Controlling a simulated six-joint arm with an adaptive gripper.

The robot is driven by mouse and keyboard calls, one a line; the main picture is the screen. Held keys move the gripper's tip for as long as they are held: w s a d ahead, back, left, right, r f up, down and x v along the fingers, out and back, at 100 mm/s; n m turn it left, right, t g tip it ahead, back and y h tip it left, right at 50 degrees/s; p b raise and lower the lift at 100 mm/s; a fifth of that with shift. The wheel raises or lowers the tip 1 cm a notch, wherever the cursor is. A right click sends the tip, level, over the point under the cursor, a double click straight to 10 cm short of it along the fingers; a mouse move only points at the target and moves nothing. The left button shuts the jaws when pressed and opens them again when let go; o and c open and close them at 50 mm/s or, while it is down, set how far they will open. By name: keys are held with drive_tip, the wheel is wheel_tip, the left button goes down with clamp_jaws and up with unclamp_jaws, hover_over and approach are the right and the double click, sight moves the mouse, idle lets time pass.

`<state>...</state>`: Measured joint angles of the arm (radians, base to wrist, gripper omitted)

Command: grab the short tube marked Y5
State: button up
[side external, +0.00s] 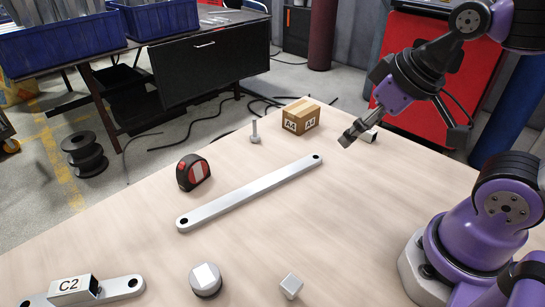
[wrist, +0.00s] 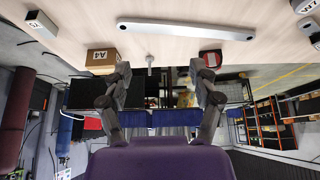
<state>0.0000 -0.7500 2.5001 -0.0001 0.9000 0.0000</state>
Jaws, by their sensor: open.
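A short, light metal tube (wrist: 43,24) lies on the table at the upper left of the wrist view. My gripper (side external: 347,138) is above the table, tilted down to the left. In the wrist view its two fingers (wrist: 160,68) are spread apart with nothing between them; the tube is off to their left.
A cardboard box marked A4 (side external: 299,117), a bolt (side external: 255,132), a tape measure (side external: 193,172) and a long flat bar (side external: 250,193) lie on the table. Bare table surrounds the long bar.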

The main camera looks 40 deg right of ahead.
drive_tip(key=g, duration=0.1)
hover_over(374, 132)
wheel_tip(374, 132, down, 11)
drive_tip(key=shift+r, duration=0.1)
drive_tip(key=shift+m, duration=0.3)
drive_tip(key=x, duration=0.6)
drive_tip(key=shift+s, duration=0.15)
drive_tip(key=shift+c, duration=0.4)
clamp_jaws()
